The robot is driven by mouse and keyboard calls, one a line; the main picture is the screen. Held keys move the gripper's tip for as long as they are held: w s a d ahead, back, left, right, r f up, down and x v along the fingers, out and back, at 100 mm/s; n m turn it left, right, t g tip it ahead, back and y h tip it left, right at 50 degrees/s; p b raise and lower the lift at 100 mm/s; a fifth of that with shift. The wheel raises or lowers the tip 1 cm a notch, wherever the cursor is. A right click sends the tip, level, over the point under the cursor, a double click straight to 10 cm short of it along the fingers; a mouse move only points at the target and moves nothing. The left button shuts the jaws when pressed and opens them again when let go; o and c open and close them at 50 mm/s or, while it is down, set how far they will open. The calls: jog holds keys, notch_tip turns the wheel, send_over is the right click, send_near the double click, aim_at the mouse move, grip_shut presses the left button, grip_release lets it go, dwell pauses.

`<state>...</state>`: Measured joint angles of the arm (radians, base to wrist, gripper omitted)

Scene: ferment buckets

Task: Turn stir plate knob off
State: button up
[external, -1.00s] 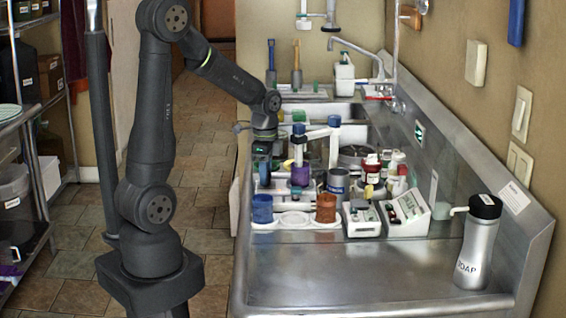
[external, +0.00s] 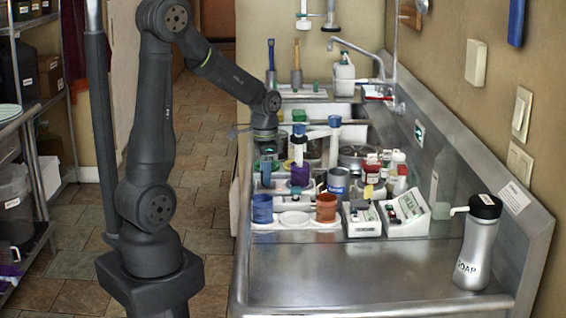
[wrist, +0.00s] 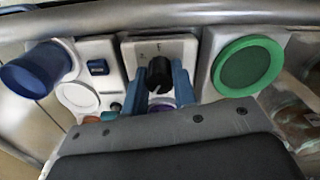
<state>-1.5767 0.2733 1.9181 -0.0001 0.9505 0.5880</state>
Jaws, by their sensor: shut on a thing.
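In the wrist view, the black stir plate knob (wrist: 160,74) stands on a white face (wrist: 165,47) with small markings, which I take as the stir plate. My gripper (wrist: 158,82) has blue fingers, one on each side of the knob, and is shut on it. The markings are too small to read. In the external view, my gripper (external: 266,165) points down at the left edge of the cluttered sink counter. The knob cannot be made out there.
In the wrist view, a blue cup (wrist: 38,68) and a white round disc (wrist: 77,95) lie left of the knob, and a green round lid (wrist: 245,65) lies close on the right. In the external view, a soap bottle (external: 480,240) stands front right. The front counter (external: 360,272) is clear.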

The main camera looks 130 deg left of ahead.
jog(key=n, duration=0.6)
jog(key=shift+n, duration=0.4)
dwell(0.3)
jog(key=o, duration=1)
jog(key=shift+r, duration=0.1)
notch_tip(320, 180, up, 17)
jog(key=shift+r, duration=0.15)
notch_tip(320, 180, down, 18)
jog(key=shift+r, duration=0.25)
dwell(0.5)
